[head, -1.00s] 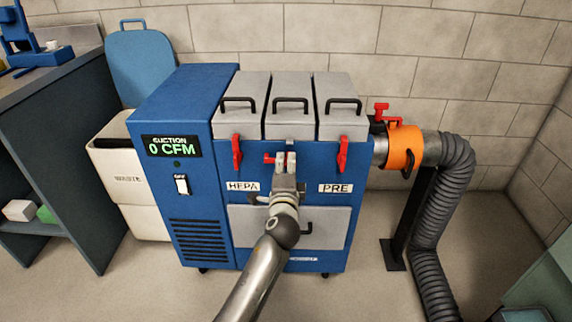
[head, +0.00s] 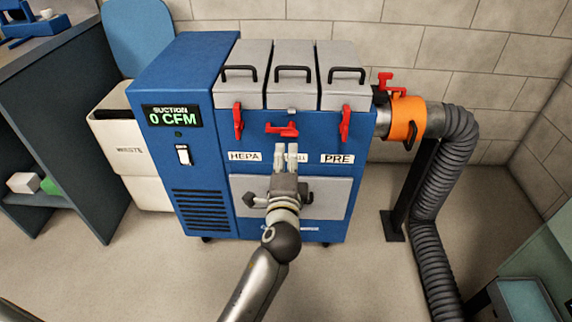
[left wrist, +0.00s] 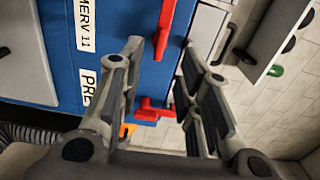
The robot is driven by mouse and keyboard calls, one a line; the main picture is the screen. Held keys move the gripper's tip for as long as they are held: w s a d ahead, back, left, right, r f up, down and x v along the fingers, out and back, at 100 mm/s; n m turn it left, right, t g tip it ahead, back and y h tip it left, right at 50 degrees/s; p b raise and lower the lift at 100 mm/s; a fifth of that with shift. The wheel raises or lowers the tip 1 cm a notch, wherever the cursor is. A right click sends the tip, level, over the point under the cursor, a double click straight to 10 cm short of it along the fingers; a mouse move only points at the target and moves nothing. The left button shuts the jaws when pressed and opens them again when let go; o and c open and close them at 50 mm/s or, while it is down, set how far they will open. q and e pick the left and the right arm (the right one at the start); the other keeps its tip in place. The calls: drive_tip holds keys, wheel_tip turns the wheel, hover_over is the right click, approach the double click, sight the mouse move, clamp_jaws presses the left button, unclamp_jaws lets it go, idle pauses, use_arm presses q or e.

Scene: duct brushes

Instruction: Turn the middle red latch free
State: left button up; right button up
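The middle red latch (head: 283,130) lies sideways on the blue unit's front, below the middle grey lid (head: 294,85). The left red latch (head: 238,122) and right red latch (head: 345,123) stand upright. My left gripper (head: 286,150) is in front of the panel just below the middle latch, fingers apart and empty, partly covering the middle label. In the left wrist view the middle latch (left wrist: 163,30) shows beyond the open fingers of my left gripper (left wrist: 160,48), apart from them, and the right latch (left wrist: 150,110) shows lower down. My right gripper is out of view.
The blue filter unit (head: 205,80) has a panel reading 0 CFM. An orange collar (head: 405,118) joins it to a grey hose (head: 425,210) on the right. A waste bin (head: 130,155) and a dark bench (head: 70,130) stand left. Floor in front is clear.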

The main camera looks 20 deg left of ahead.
use_arm(q)
drive_tip(key=shift+v, duration=1.1)
